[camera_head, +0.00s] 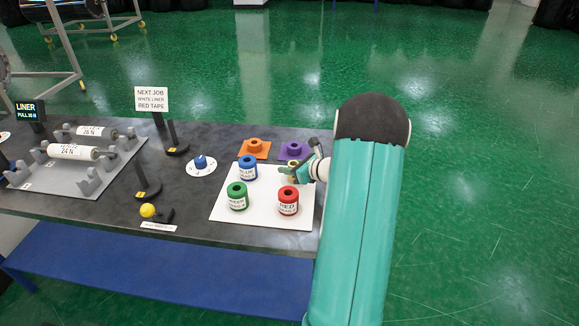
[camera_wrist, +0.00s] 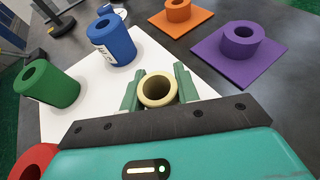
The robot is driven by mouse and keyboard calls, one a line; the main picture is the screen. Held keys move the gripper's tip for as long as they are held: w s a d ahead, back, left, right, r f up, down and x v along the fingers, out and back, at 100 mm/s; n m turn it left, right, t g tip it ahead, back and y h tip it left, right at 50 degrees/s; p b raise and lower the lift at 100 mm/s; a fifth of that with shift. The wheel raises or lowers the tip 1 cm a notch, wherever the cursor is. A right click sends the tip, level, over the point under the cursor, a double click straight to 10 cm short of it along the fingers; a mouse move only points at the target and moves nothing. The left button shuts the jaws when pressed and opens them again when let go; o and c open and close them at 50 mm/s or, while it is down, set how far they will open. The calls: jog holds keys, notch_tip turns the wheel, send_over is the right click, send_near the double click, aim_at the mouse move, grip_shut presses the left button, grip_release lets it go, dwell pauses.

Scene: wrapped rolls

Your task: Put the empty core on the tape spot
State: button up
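The empty core (camera_wrist: 146,102) is a short pale-yellow hollow tube, seen from above in the wrist view. In the head view the core (camera_head: 292,179) is partly hidden by my gripper, at the right back of the white board (camera_head: 250,217). My gripper (camera_wrist: 160,86) has one green finger on each side of the core, very close to its wall. Whether the fingers press on it cannot be told. My gripper (camera_head: 307,168) also shows in the head view, low over the board. I cannot make out which mark is the tape spot.
Blue (camera_head: 248,172), green (camera_head: 238,201) and red (camera_head: 288,206) rolls stand on the board near the core. Orange (camera_head: 254,150) and purple (camera_head: 293,152) holders lie behind it. A white disc (camera_head: 194,171) with a blue piece lies left. A sign (camera_head: 151,99) stands behind.

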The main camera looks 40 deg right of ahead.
jog(key=o, duration=0.4)
jog(key=shift+o, duration=0.2)
